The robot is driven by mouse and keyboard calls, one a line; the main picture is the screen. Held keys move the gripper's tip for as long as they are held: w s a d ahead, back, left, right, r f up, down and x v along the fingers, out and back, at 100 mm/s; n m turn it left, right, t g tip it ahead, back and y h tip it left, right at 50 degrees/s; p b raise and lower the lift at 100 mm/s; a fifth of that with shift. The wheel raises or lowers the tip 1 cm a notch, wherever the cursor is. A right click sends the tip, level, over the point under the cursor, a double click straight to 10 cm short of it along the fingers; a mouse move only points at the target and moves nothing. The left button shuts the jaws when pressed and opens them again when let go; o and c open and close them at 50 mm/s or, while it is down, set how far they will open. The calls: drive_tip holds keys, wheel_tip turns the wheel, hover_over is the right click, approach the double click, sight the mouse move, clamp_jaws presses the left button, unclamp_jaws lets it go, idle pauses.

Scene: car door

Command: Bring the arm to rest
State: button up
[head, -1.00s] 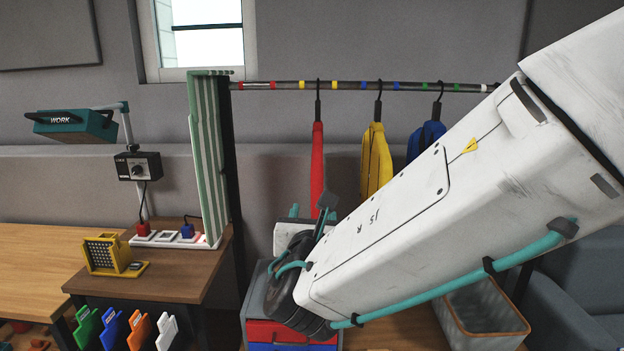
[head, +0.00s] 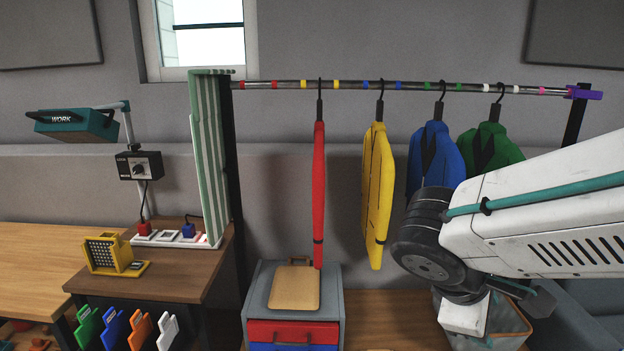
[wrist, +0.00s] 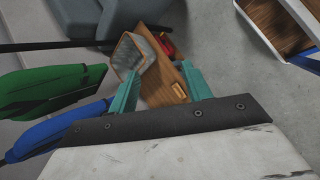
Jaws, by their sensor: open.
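My arm crosses the right side of the head view, and its folded wrist hangs over the basket at the lower right. My gripper (wrist: 161,80) shows in the wrist view as two teal fingers, apart, with nothing held between them. In the head view the gripper is partly hidden by the wrist. A green jacket (head: 490,150) and a blue jacket (head: 437,155) hang close behind the arm. In the wrist view, the green jacket (wrist: 45,88) and blue jacket (wrist: 60,128) lie to the left of the fingers.
A rail (head: 350,85) also carries a red garment (head: 319,190) and a yellow jacket (head: 377,190). A drawer unit (head: 257,300) with a wooden board (head: 295,289) stands at centre.

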drive_tip(key=s+d+r+m+g+y, duration=0.1)
drive_tip(key=s+r+m+y, duration=0.2)
drive_tip(key=s+m+y, duration=0.4)
drive_tip(key=s+m, duration=0.2)
drive_tip(key=m, duration=0.1)
drive_tip(key=shift+s+d+m, duration=0.3)
drive_tip(key=shift+s, duration=0.1)
